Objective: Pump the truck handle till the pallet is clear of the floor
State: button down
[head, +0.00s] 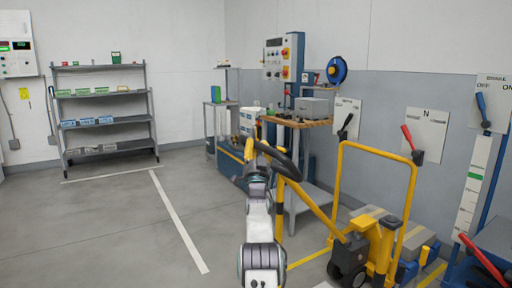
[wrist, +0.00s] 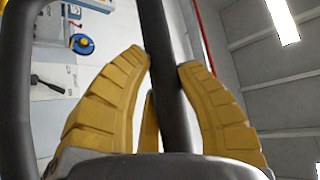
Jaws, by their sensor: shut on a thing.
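The truck handle is a black loop (head: 289,162) on a yellow shaft (head: 312,205), leaning up and left from the pallet truck (head: 382,245). My gripper (head: 262,146) is at the loop's top. In the wrist view its yellow fingers (wrist: 165,65) lie on both sides of a black bar of the handle (wrist: 176,100), shut on it. A low load of grey and tan blocks (head: 375,214) lies behind the truck's yellow frame. The pallet and its gap to the floor are hidden or too small to tell.
A yellow tube frame (head: 376,149) rises at the truck. A workbench (head: 297,122) with a control cabinet (head: 283,57) stands behind. A shelf rack (head: 104,91) stands far left; the left floor is clear.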

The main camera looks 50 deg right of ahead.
jog(key=shift+f, duration=0.15)
jog(key=c, duration=1.1)
grip_release()
jog(key=shift+c, duration=0.2)
jog(key=o, duration=0.4)
jog(key=shift+o, duration=0.2)
jog(key=shift+a, duration=0.1)
jog(key=shift+v, duration=0.9)
jog(key=v, duration=1)
